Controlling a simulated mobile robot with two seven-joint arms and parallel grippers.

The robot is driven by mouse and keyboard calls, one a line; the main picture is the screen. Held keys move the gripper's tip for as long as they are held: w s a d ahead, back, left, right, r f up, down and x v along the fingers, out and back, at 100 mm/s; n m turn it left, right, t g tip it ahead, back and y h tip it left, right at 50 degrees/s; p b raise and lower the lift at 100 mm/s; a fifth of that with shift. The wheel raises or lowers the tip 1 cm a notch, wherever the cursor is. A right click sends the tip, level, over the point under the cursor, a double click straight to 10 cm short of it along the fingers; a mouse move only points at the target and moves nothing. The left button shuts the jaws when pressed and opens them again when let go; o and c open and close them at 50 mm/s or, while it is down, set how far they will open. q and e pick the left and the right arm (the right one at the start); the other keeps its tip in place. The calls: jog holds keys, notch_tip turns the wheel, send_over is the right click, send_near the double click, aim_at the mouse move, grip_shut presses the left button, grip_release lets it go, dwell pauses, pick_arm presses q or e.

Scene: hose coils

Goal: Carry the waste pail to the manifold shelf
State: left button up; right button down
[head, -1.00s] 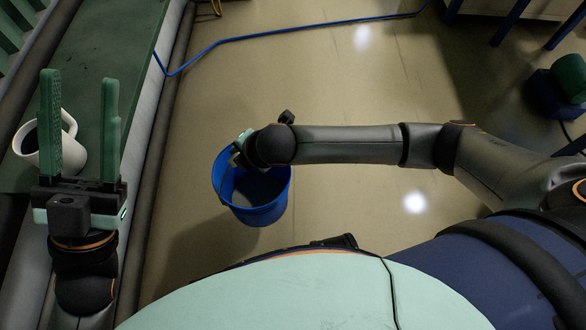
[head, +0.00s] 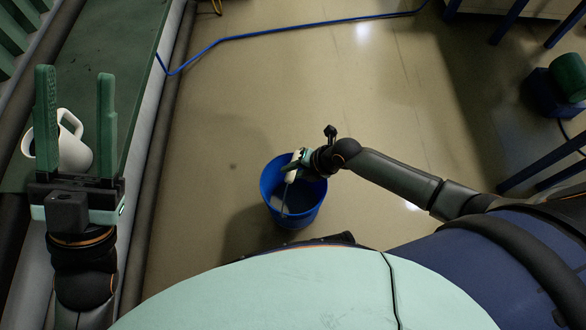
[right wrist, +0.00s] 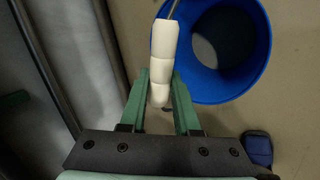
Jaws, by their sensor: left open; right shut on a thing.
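The blue pail (head: 292,208) hangs in front of my body in the head view, over the floor. My right gripper (head: 298,165) is shut on the white grip of its wire handle. In the right wrist view the white grip (right wrist: 163,45) is between the two green fingers, with the open pail (right wrist: 258,50) beyond it. The pail's inside looks empty. My left gripper (head: 77,125) is open and empty at the left, above the edge of a green-topped bench. I cannot tell which surface is the manifold shelf.
A white mug (head: 72,152) is on the green bench top (head: 110,50), behind my left gripper's fingers, and looks tipped. A blue hose (head: 300,30) runs across the far floor. Blue table legs (head: 545,160) stand at right. The middle floor is clear.

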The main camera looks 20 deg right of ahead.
pick_arm(q)
jog(key=shift+f, duration=0.15)
pick_arm(e)
jog(key=shift+w+d+r, duration=0.1)
jog(key=shift+w, duration=0.1)
pick_arm(q)
notch_tip(320, 180, down, 6)
jog(key=b, duration=0.5)
jog(key=shift+d+b, duration=0.4)
pick_arm(e)
jog(key=shift+f, duration=2.85)
pick_arm(q)
jog(key=shift+w, duration=0.1)
jog(key=shift+n, duration=0.3)
jog(key=shift+f+b, duration=0.65)
jog(key=shift+b, duration=0.05)
pick_arm(e)
jog(key=shift+f, duration=0.6)
